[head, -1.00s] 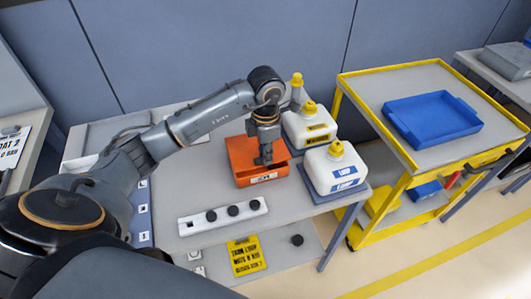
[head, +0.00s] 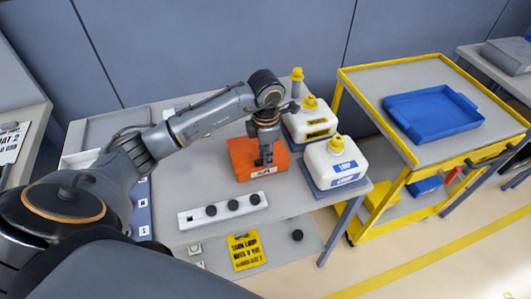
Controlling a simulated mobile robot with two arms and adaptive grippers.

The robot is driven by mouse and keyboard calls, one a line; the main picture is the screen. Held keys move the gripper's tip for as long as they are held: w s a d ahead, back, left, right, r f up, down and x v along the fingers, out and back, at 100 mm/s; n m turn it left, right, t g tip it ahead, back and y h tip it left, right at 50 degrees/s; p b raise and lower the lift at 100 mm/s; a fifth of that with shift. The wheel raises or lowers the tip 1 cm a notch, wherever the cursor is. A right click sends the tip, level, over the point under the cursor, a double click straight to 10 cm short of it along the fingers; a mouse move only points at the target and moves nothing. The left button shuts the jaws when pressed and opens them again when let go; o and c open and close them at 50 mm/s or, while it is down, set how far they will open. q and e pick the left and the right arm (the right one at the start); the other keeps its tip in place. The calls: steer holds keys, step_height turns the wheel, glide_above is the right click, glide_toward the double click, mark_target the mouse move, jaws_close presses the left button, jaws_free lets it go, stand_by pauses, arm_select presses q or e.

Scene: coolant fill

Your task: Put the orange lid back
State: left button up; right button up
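The orange lid (head: 243,152) lies over the orange box (head: 262,175) on the grey table, and its outline looks lined up with the box. Whether it is fully seated is too small to tell. My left gripper (head: 265,161) points straight down at the middle of the lid. Its fingers are close together and look shut on the lid's top; the grip itself is partly hidden by the fingers. My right gripper is not in view.
White jugs with yellow caps (head: 335,164) stand close to the right of the box. A white strip with black knobs (head: 222,210) lies in front. A yellow cart (head: 400,155) with a blue tray (head: 433,113) stands to the right. The table left of the box is clear.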

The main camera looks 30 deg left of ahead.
arm_select(q)
steer(key=shift+r, duration=0.1)
steer(key=shift+r+p, duration=0.25)
steer(key=shift+p, duration=0.05)
steer(key=shift+r+p, duration=0.5)
step_height(320, 180, up, 5)
steer(key=shift+r+b, duration=0.1)
steer(key=shift+b, duration=1.15)
step_height(320, 180, up, 6)
steer(key=shift+r, duration=0.2)
